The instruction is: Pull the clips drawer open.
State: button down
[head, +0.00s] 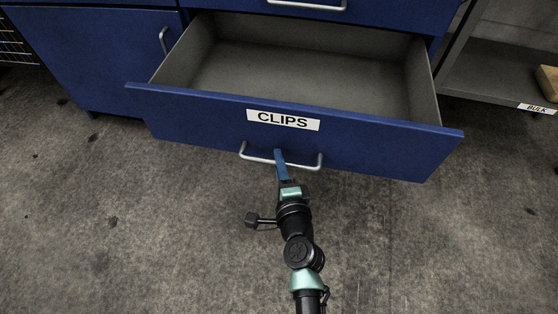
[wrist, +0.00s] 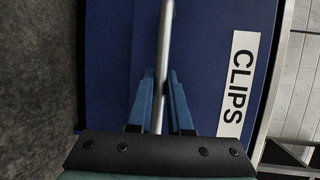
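The clips drawer (head: 290,133) is blue with a white CLIPS label and stands pulled well out of the cabinet. Its grey inside looks empty. Its silver bar handle (head: 252,156) is on the front below the label. My gripper (head: 279,158) is at the middle of this handle. In the wrist view, the blue fingers of my gripper (wrist: 160,80) lie close on both sides of the handle bar (wrist: 164,40) and appear shut on it. The label (wrist: 237,85) shows to the right of the bar.
A blue cabinet door (head: 95,55) with its own handle is at the left. Another drawer (head: 365,12) above is closed. A grey shelf (head: 490,75) with a yellowish block (head: 547,82) stands at the right. The concrete floor (head: 130,230) in front is clear.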

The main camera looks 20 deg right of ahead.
jog(key=c, duration=0.8)
grip_release()
jog(key=shift+c, duration=0.2)
jog(key=v, duration=1.3)
jog(key=shift+w+r, duration=0.1)
